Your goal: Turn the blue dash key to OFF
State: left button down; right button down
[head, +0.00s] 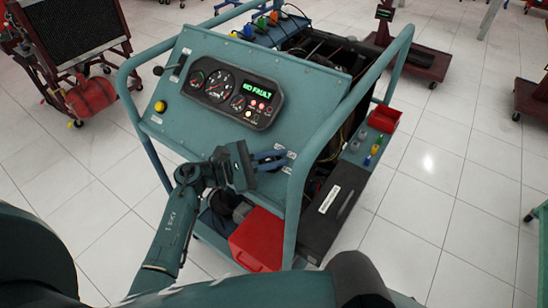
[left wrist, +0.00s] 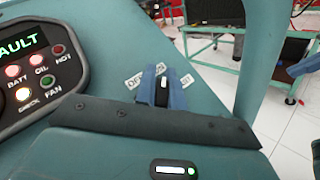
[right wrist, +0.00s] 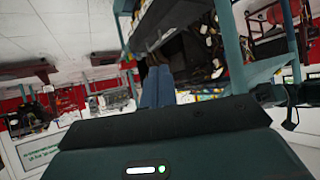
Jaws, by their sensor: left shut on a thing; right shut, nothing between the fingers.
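The dash key (left wrist: 162,92) is on the sloped teal panel (head: 205,130), near its lower right corner. In the left wrist view it looks dark, with a white mark at its upper end. Its blue colour cannot be made out. My left gripper (head: 281,160) has its two blue fingers (left wrist: 163,95) on either side of the key, closed on it. A label reading OFF (left wrist: 133,82) is left of the key, and another small label (left wrist: 187,79) is on its right. My right gripper (right wrist: 155,90) is shut and empty, away from the panel; the head view does not show its fingers.
A yellow button (head: 160,106) sits at the panel's left. The trainer's tube frame (head: 300,170) rises right of my left gripper. A red box (head: 258,240) lies below. Tiled floor is clear at right.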

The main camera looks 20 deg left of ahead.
jog(key=shift+f, duration=0.1)
